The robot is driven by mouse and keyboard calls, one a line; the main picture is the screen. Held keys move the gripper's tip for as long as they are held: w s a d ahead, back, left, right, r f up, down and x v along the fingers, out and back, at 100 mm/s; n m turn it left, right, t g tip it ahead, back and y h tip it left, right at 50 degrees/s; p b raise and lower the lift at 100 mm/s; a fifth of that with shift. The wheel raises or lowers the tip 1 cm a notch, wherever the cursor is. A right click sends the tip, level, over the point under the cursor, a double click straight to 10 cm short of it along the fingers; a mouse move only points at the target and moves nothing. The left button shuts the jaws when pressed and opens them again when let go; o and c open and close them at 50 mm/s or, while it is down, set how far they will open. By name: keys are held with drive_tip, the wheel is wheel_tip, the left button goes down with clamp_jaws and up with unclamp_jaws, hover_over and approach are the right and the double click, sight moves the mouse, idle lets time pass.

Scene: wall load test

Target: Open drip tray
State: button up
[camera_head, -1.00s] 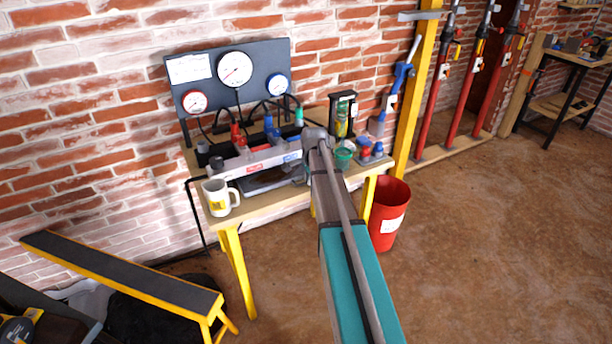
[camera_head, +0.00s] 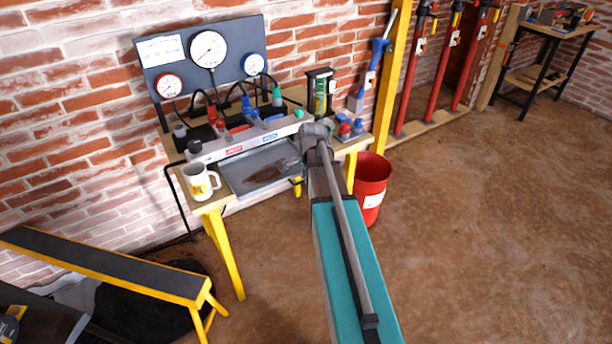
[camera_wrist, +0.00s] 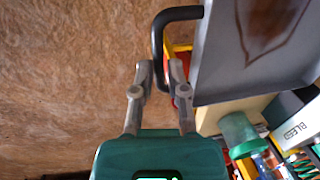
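The grey drip tray (camera_head: 258,166) sticks out from under the front of the bench in the head view, with a dark brown stain on its floor. In the wrist view the tray (camera_wrist: 205,75) fills the upper right, and its black bar handle (camera_wrist: 160,38) bends down between my fingers. My gripper (camera_wrist: 161,68) has one finger on each side of the handle and appears closed on it.
A white mug (camera_head: 197,184) stands at the bench's left front corner. A gauge panel (camera_head: 208,58) stands behind. A red bin (camera_head: 371,180) is right of the bench, and a yellow-edged ramp (camera_head: 105,262) is at lower left. The floor in front is open.

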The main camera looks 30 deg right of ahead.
drive_tip(key=shift+o, duration=1.4)
drive_tip(key=shift+d, duration=0.1)
drive_tip(key=shift+w, duration=0.15)
